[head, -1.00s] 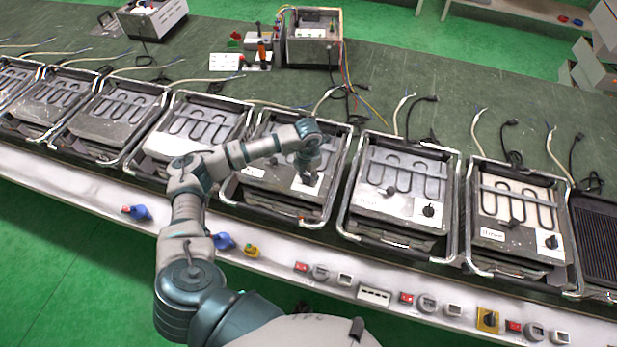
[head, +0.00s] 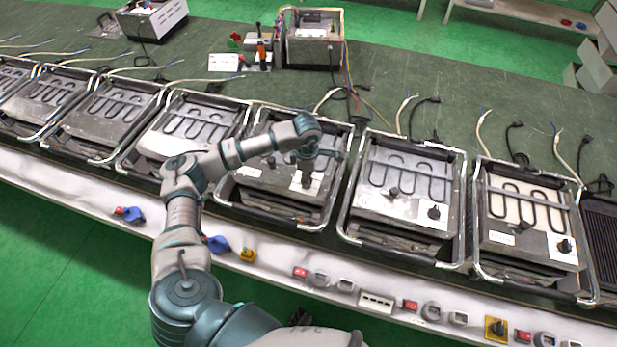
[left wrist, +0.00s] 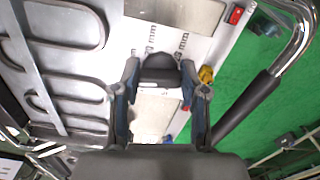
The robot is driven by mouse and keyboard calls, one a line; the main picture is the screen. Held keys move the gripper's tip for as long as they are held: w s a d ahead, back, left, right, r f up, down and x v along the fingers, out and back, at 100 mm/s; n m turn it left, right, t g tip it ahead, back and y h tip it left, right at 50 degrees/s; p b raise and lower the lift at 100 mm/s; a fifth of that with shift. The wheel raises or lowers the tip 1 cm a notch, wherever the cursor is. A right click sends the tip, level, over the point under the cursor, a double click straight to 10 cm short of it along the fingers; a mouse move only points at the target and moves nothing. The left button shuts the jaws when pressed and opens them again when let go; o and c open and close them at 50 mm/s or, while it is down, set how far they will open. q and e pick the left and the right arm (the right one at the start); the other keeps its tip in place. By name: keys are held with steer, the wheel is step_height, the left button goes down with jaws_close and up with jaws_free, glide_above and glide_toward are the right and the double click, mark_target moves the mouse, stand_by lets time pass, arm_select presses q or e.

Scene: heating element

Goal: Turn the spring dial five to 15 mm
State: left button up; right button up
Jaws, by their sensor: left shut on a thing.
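The dial (left wrist: 158,68) is a dark round knob on a pale panel marked with "mm" labels. In the left wrist view it sits between my two left fingertips. In the head view my left gripper (head: 306,182) reaches down onto the front right panel of a framed heating unit (head: 262,178) near the middle of the row. It is shut on the dial, and it also shows in the left wrist view (left wrist: 159,80). The gripper hides most of the dial in the head view. I cannot read the dial's setting. My right gripper is out of view.
Similar units stand on both sides, such as one with a free knob (head: 433,212) to the right. Metal tube frames rise around each unit. A white ledge (head: 275,262) with switches runs along the front. Loose cables and a control box (head: 313,48) lie behind.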

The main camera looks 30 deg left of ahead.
arm_select(q)
steer(key=shift+a+m+b, duration=0.2)
steer(key=shift+m+b, duration=0.15)
steer(key=shift+m, duration=0.65)
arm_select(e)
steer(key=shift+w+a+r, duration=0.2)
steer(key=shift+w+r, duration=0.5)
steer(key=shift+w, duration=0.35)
arm_select(q)
steer(key=shift+r, duration=0.1)
steer(key=o, duration=1)
steer(key=shift+o, duration=0.7)
steer(key=shift+a, duration=0.1)
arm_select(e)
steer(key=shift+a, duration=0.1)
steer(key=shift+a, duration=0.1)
arm_select(q)
step_height(320, 180, up, 12)
steer(key=shift+f, duration=0.25)
